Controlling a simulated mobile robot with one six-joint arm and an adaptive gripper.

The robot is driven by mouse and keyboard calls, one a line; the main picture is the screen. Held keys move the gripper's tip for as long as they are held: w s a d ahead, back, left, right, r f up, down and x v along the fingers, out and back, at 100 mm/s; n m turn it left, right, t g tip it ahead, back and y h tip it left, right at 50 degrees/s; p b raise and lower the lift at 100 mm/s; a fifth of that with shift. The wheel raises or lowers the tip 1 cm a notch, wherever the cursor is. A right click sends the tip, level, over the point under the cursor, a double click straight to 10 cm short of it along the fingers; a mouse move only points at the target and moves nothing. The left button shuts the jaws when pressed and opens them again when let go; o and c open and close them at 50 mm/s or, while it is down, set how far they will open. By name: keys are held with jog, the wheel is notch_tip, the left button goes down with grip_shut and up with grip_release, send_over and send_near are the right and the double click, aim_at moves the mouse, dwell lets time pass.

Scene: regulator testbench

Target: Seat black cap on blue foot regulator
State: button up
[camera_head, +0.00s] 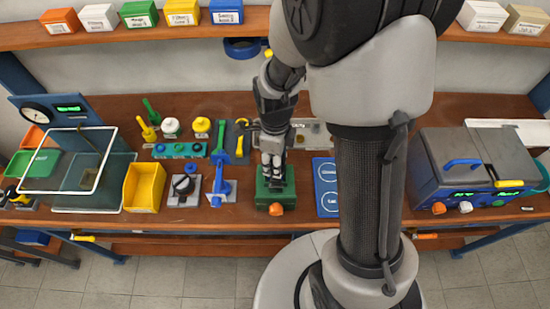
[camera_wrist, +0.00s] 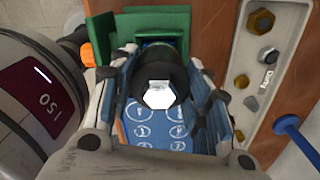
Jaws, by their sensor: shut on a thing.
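My gripper (camera_wrist: 160,90) is shut on a black cap (camera_wrist: 178,72) with a silver hex top (camera_wrist: 158,95), seen between the two fingers in the wrist view. Just beyond the cap is a green fixture (camera_wrist: 125,28) with a blue part (camera_wrist: 152,43) inside it, largely hidden by the cap. I cannot tell whether this is the blue foot regulator, or whether the cap touches it. In the head view my gripper (camera_head: 271,172) is directly over the green fixture (camera_head: 263,197), which has an orange knob (camera_head: 276,209); the cap is hidden there.
A blue mat with white circles (camera_head: 328,188) lies right of the fixture. Left of it are a blue tool on a grey plate (camera_head: 217,188), a black-topped part (camera_head: 183,186) and a yellow bin (camera_head: 144,187). A grey plate with brass fittings (camera_wrist: 262,60) is close to my gripper.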

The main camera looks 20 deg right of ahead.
jog(key=o, duration=1.2)
jog(key=shift+o, duration=0.2)
jog(key=o, duration=0.4)
jog(key=shift+r+p, duration=3.2)
jog(key=shift+r, duration=0.85)
